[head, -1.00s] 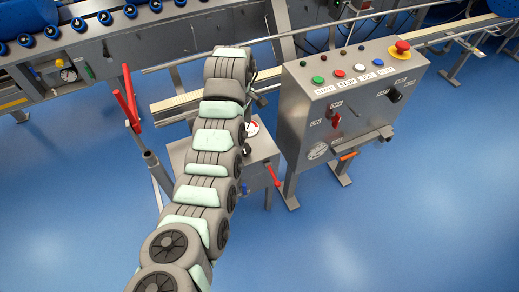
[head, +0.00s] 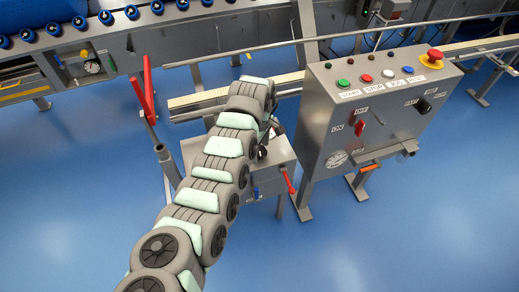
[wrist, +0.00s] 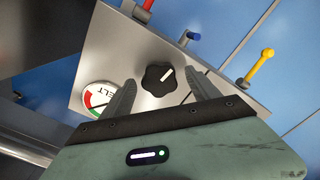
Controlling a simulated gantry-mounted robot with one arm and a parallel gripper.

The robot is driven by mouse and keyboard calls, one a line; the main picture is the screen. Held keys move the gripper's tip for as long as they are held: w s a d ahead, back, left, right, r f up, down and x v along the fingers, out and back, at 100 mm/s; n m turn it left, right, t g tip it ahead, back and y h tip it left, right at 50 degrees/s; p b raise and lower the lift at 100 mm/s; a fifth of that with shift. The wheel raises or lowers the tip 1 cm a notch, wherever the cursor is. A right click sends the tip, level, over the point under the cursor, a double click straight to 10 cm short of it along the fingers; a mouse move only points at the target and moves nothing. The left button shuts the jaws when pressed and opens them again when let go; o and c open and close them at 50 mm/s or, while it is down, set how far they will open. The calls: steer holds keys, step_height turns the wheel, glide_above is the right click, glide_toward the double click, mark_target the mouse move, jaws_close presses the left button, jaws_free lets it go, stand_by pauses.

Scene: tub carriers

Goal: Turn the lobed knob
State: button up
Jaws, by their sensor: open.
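The lobed knob (wrist: 158,79) is black with a white pointer line and sits on a bare metal panel (wrist: 112,55) in the wrist view. My gripper (wrist: 158,77) is open, with one grey finger on each side of the knob in the picture. I see gaps between the fingers and the knob; how far the tips are above the panel I cannot tell.
A round gauge marked BELT (wrist: 100,98) lies left of the knob in the wrist view. A blue lever (wrist: 190,38) and a yellow lever (wrist: 259,67) stick out beyond the panel edge. In the head view a control box (head: 375,110) stands right of the cabinet and red levers (head: 147,90) left.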

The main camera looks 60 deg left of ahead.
steer(key=shift+c, duration=0.4)
steer(key=c, duration=1.3)
steer(key=shift+r+p, duration=0.2)
steer(key=shift+p, duration=0.4)
